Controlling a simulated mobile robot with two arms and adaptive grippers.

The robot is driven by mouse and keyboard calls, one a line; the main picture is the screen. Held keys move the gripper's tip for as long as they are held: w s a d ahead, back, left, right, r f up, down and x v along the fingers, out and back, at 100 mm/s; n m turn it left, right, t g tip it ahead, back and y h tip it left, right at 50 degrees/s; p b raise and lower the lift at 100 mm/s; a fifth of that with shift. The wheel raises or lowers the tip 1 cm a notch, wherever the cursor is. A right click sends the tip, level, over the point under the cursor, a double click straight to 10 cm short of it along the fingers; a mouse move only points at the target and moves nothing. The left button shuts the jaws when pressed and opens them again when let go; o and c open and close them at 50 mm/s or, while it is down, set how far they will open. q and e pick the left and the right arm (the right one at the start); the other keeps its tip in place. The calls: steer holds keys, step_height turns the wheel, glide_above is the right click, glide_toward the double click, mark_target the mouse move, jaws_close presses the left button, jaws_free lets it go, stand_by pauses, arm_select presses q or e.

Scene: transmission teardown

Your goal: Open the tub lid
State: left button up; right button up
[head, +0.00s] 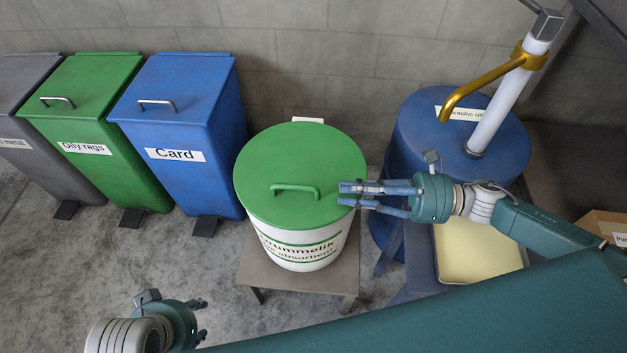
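The tub (302,245) is a round white container with a green band and printed label, standing on a low stand. Its green lid (300,150) sits flat on top and covers the opening. A green bar handle (295,187) stands on the front part of the lid. My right gripper (345,195) is open and empty, with a gap between its fingers. Its fingertips point left over the lid's right edge, a little apart from the handle. My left gripper (203,318) is at the bottom left, away from the tub, with its fingers spread and nothing between them.
Blue "Card" (180,110), green "Oily rags" (85,125) and grey (15,110) bins stand left. A blue drum (415,130) with a pump (510,95) stands right, beside a pale yellow tray (480,250). The stand (265,270) has little free surface. Floor is clear at left.

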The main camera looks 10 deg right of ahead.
mark_target(315, 187)
steer(key=x, duration=0.7)
steer(key=shift+w+a, duration=0.15)
steer(key=shift+a, duration=0.2)
jaws_close()
